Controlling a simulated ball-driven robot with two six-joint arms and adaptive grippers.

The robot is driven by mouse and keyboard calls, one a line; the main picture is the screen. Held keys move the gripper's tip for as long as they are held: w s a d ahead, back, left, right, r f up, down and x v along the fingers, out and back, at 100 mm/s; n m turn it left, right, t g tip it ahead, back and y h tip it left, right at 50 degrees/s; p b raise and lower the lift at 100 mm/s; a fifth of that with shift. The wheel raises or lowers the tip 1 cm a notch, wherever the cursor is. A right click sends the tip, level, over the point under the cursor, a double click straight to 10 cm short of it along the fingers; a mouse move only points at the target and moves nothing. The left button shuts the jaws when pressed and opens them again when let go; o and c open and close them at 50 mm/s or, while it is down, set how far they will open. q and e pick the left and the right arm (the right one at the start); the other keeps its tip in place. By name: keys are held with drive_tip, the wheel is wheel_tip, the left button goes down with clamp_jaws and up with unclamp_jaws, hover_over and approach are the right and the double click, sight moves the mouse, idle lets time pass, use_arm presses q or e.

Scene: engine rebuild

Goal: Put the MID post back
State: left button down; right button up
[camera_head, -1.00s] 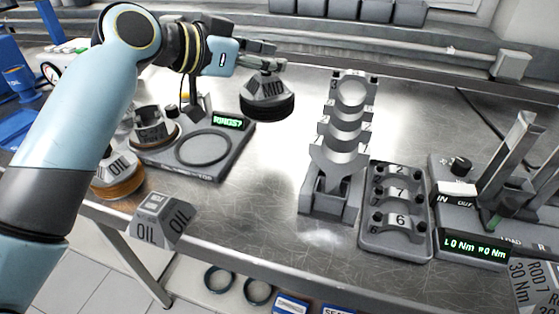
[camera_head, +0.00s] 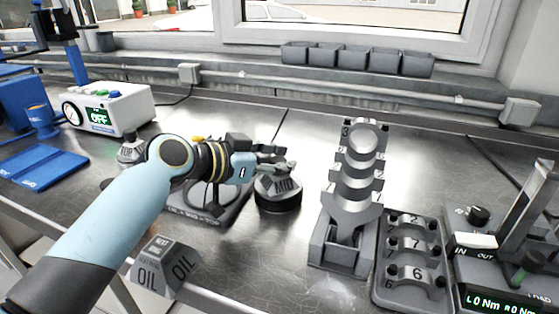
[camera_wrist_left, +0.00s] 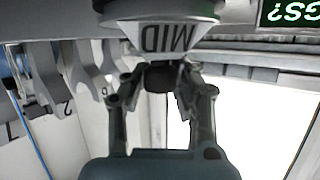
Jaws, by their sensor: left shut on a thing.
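The MID post (camera_head: 278,190) is a grey faceted block marked MID on a round black base. It stands upright at the bench's middle, just right of the flat plate (camera_head: 222,212); whether its base touches the bench is hard to tell. My left gripper (camera_head: 282,163) is at its top, shut on it. In the left wrist view the MID post (camera_wrist_left: 165,38) shows upside down, with the fingers (camera_wrist_left: 160,85) closed around its dark knob. My right gripper is not in view.
A grey stand (camera_head: 340,250) with stacked curved cradles rises right of the post. An OIL block (camera_head: 165,268) sits front left. A white box reading OFF (camera_head: 108,110) is back left.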

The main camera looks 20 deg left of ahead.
use_arm(q)
drive_tip(key=shift+f, duration=0.1)
drive_tip(key=c, duration=1.1)
unclamp_jaws()
drive_tip(key=shift+o, duration=0.2)
drive_tip(key=shift+s+a+r, duration=0.2)
drive_tip(key=shift+r, duration=0.05)
drive_tip(key=v, duration=1.1)
drive_tip(key=shift+s+b, duration=0.2)
drive_tip(key=shift+b, duration=0.1)
